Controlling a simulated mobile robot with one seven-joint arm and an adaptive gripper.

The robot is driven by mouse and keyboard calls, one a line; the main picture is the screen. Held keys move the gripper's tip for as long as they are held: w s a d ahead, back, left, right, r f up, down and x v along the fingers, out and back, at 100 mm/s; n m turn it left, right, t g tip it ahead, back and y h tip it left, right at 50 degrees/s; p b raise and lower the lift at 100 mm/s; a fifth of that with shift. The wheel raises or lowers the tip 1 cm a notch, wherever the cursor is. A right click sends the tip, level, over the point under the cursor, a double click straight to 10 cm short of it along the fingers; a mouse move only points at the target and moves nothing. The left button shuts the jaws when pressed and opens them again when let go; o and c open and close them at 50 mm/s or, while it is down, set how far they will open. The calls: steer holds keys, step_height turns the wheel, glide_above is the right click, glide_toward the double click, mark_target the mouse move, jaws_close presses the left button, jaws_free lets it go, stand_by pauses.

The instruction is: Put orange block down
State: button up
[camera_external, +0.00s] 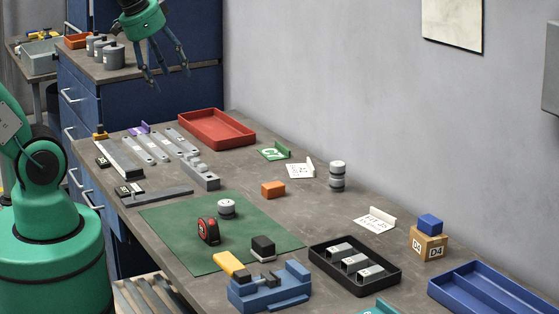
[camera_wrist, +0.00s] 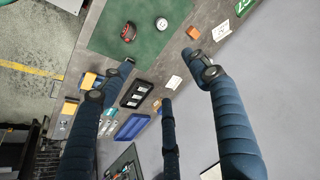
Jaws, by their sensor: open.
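The orange block (camera_external: 273,189) rests on the grey workbench, just past the back right edge of the green mat (camera_external: 170,222). It also shows in the wrist view (camera_wrist: 193,32), near the tip of one finger but well below it. My gripper (camera_external: 166,80) is open, with its dark blue fingers spread and nothing between them. It hangs high above the far left part of the bench, in front of the blue cabinet, well away from the orange block. In the wrist view my gripper (camera_wrist: 165,88) shows three separated fingers.
A red tray (camera_external: 217,129) lies at the back. A black tray (camera_external: 355,267), a blue vise (camera_external: 270,287) and a wooden cube (camera_external: 428,245) with a blue block (camera_external: 430,224) on top stand toward the front. A grey cylinder stack (camera_external: 337,176) stands right of the orange block. Bare bench surrounds the block.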

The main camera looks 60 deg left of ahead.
steer(key=shift+s+d+f+n+t+h, duration=0.1)
steer(key=shift+s+d+n+t, duration=0.2)
steer(key=shift+s, duration=0.55)
steer(key=shift+s+d+f+n+g+h, duration=0.1)
steer(key=shift+s+n, duration=0.35)
steer(key=shift+s, duration=0.45)
steer(key=shift+s+d+n+t+h, duration=0.1)
steer(key=shift+s+d+n+t, duration=0.2)
steer(key=shift+s, duration=0.55)
steer(key=shift+a, duration=0.15)
